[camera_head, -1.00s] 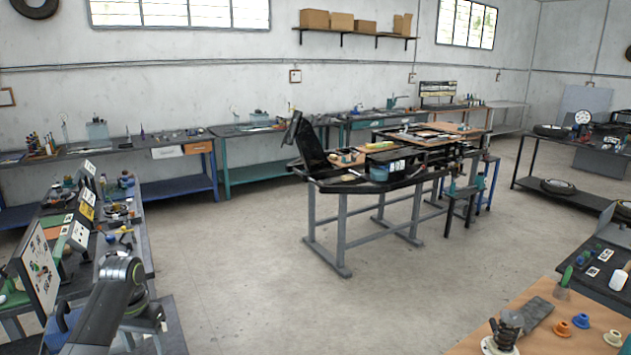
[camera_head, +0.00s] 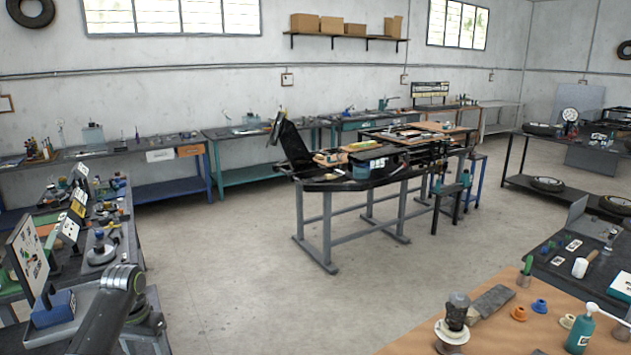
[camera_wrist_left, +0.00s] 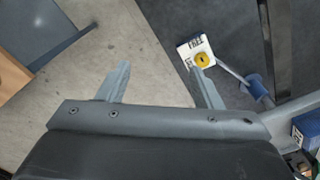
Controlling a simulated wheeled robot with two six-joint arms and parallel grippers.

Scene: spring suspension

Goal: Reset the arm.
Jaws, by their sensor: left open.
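My left arm (camera_head: 108,312) comes in at the lower left of the head view, a dark link with a silver joint at its top. Its gripper does not show there. In the left wrist view my left gripper (camera_wrist_left: 163,78) has its two grey fingers well apart with nothing between them. The concrete floor and a dark surface lie beyond the fingers. A white box (camera_wrist_left: 196,45) with a yellow round part and a blue-handled tool (camera_wrist_left: 257,87) lie beyond the right finger. My right gripper is not in view.
A workbench with upright panels (camera_head: 27,262) stands close at the left. A wooden-topped table (camera_head: 400,345) with a teal pump bottle (camera_head: 580,334) is at the lower right. A black-topped central table (camera_head: 340,184) stands ahead. Open floor (camera_head: 230,290) lies between them.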

